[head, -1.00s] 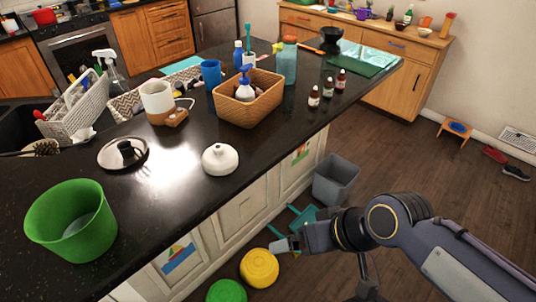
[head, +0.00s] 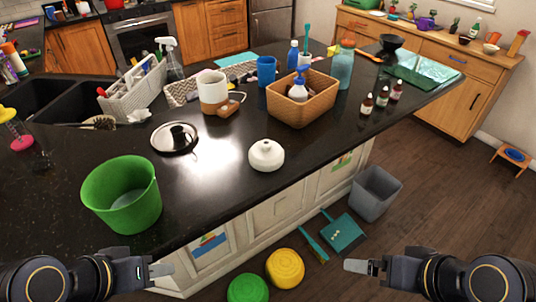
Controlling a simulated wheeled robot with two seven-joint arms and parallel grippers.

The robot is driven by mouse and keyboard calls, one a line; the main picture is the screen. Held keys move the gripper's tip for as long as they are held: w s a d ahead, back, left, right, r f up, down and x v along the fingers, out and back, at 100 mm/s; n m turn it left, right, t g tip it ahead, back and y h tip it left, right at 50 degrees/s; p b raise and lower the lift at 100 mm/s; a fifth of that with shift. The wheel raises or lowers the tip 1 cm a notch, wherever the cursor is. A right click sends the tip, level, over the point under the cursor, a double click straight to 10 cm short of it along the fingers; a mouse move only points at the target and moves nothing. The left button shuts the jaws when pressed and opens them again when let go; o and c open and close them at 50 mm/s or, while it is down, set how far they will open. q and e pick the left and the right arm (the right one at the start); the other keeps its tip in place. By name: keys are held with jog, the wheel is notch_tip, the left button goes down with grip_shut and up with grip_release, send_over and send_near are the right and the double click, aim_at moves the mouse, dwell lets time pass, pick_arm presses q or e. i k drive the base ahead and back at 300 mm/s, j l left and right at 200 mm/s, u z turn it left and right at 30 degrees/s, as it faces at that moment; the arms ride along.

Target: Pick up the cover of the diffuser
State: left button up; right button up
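The diffuser cover looks to be the white dome with a short neck (head: 266,156), standing on the black counter near its front edge. The diffuser looks to be the white cylinder on a wooden base (head: 213,90), uncovered, farther back. My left gripper (head: 160,270) is at the lower left, in front of the counter and below the green bucket. My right gripper (head: 358,266) is at the lower right over the floor. Both are apart from the cover. I see each from the side, with its finger gap hidden. Nothing shows held in either.
The counter around the cover is clear. A grey bin (head: 376,196) is on the floor.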

aim_at(265, 155)
jog(key=i+l+u, duration=0.4)
jog(key=i+l, duration=0.15)
jog(key=l, duration=0.25)
jog(key=i+l+u, duration=0.25)
jog(key=l, duration=0.2)
jog(key=k+j, duration=0.05)
